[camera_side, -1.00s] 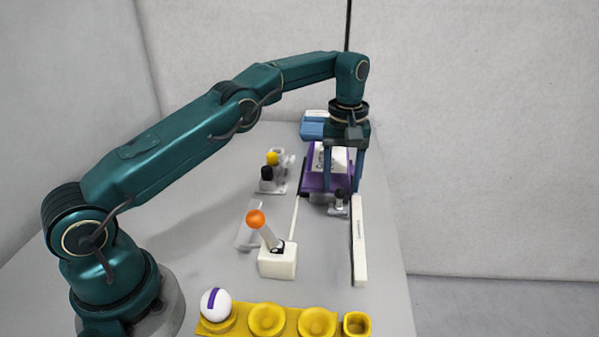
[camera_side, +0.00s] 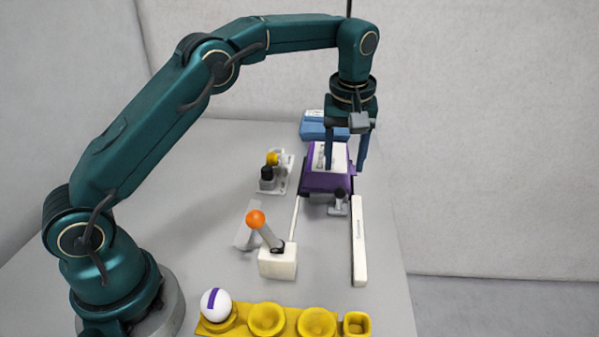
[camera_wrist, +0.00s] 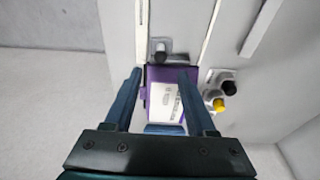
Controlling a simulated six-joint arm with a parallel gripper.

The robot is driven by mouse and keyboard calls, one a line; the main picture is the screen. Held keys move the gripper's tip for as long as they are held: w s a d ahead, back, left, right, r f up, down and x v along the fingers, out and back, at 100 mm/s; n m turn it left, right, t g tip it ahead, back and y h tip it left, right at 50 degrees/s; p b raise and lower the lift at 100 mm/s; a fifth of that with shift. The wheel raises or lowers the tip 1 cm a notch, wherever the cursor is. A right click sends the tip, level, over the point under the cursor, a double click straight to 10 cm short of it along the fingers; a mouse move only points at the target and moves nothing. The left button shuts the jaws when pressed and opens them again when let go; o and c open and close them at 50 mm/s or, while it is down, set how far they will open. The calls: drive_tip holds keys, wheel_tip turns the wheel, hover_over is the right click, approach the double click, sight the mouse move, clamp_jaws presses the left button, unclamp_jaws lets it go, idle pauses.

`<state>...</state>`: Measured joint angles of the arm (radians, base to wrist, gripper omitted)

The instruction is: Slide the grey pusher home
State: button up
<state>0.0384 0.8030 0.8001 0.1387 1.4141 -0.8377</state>
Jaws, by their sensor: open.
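The pusher also shows in the wrist view (camera_wrist: 160,53), just beyond the purple tray. My gripper (camera_side: 343,167) is open and empty, pointing down above the purple tray, behind the pusher. In the wrist view my two fingers (camera_wrist: 159,73) are spread on either side of the tray and the pusher lies beyond their tips. I cannot tell how far the pusher is in its travel.
A second fixture with yellow and black knobs (camera_side: 271,172) stands left of the tray. A white rail (camera_side: 359,240) runs at the right. A white box with an orange-topped lever (camera_side: 277,262) stands nearer. A yellow egg tray (camera_side: 291,321) is in front, a blue block (camera_side: 312,129) behind.

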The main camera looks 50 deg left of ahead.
sight(341, 189)
drive_tip(key=shift+w+a+f, duration=0.2)
drive_tip(key=shift+f, duration=1.25)
drive_tip(key=shift+w+a+f, duration=0.2)
drive_tip(key=shift+f, duration=1.3)
drive_tip(key=shift+w+a+f, duration=0.2)
drive_tip(key=shift+f, duration=1.25)
drive_tip(key=shift+f, duration=0.25)
clamp_jaws()
drive_tip(key=shift+s+d, duration=5.45)
drive_tip(key=shift+d, duration=0.1)
unclamp_jaws()
wheel_tip(341, 189, up, 6)
